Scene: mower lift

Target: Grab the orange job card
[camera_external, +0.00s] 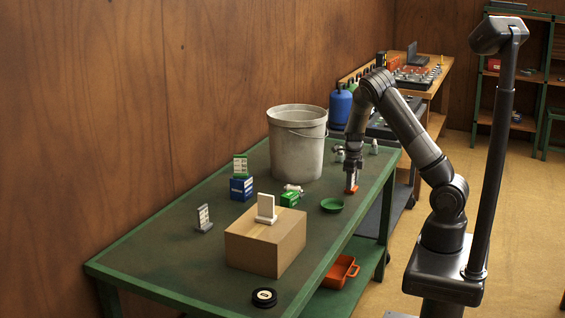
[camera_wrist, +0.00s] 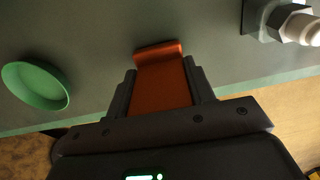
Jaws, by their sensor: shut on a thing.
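The orange job card (camera_wrist: 160,85) is between the two fingers of my gripper (camera_wrist: 160,95) in the wrist view. The fingers press on its left and right sides, and its wider orange end sticks out beyond the fingertips. In the external view, my gripper (camera_external: 352,178) points down at the right side of the green table, and the orange card (camera_external: 351,190) shows at its tips. I cannot tell whether the card touches the tabletop.
A green dish (camera_external: 332,205) is close by, in front of my gripper. A grey bucket (camera_external: 298,145) stands to the left. Metal fittings (camera_external: 340,154) lie behind. A cardboard box (camera_external: 265,242) with a white card stand (camera_external: 266,208) is nearer the front, with green and blue boxes beyond it.

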